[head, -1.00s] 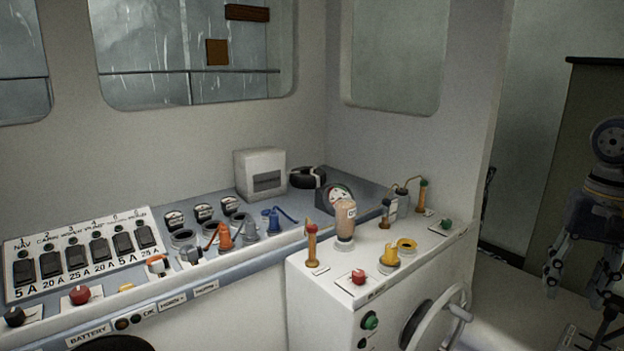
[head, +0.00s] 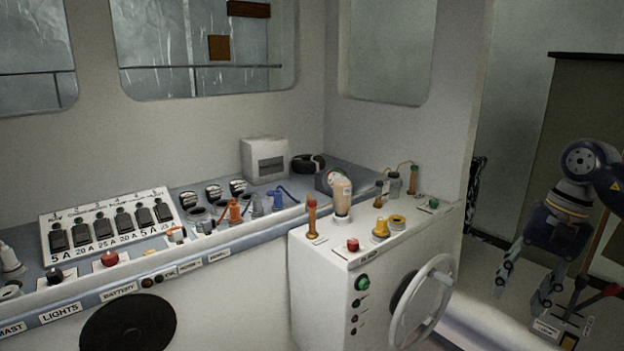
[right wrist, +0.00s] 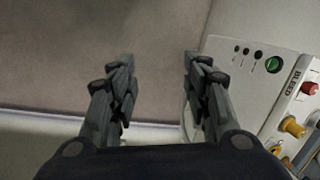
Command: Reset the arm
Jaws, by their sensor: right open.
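My right gripper (head: 522,284) hangs at the right side of the head view, pointing down, with its fingers apart and nothing between them. In the right wrist view the two dark fingers (right wrist: 158,92) are spread, with only the wall and floor behind them. The console with the wheel stands to the left of this gripper in the head view, apart from it. My left gripper does not show.
The white console (head: 312,290) carries a handwheel (head: 421,303), a red button (head: 352,244) and a yellow knob (head: 381,229). A breaker panel (head: 112,224) lies at the left. A lever box (head: 562,330) with a red-handled lever sits below and beside my right gripper.

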